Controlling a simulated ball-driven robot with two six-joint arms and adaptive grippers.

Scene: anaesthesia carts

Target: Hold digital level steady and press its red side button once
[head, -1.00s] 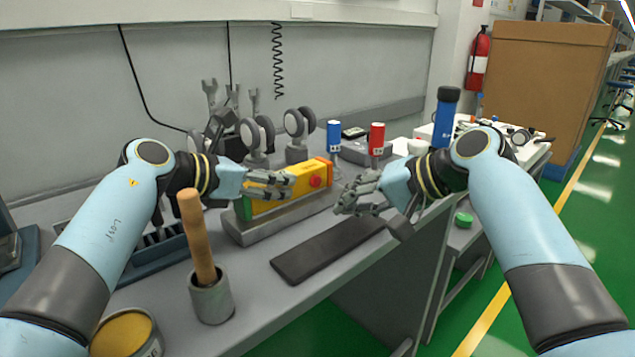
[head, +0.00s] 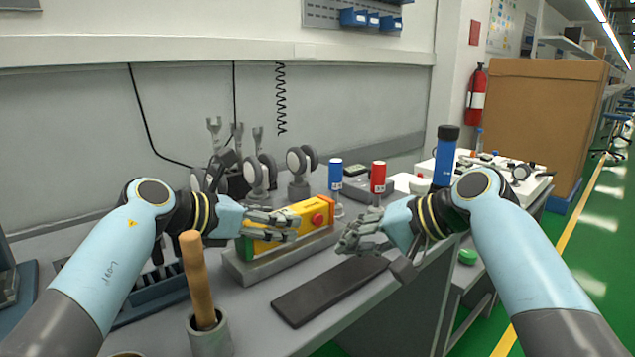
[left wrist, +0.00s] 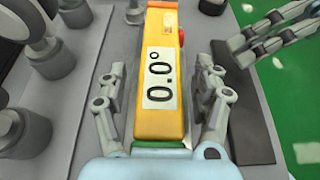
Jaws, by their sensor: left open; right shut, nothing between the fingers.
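The digital level (head: 290,222) is a yellow-orange bar with a green end, lying on a grey block (head: 262,268) on the bench. Its red side button (head: 318,219) faces right, near the far end. In the left wrist view the level (left wrist: 161,118) shows a display reading 0.0°, and part of the red button (left wrist: 182,37) shows at its right edge. My left gripper (head: 296,228) is open, with its fingers on either side of the level; I cannot tell whether they touch it. My right gripper (head: 352,240) is shut and empty, right of the level and apart from the button.
A dark flat bar (head: 330,290) lies in front of the block. A wooden-handled tool (head: 197,280) stands in a grey cup at front left. Casters (head: 300,165), a blue cylinder (head: 336,174) and a red cylinder (head: 378,178) stand behind. A tall blue bottle (head: 446,155) is behind my right arm.

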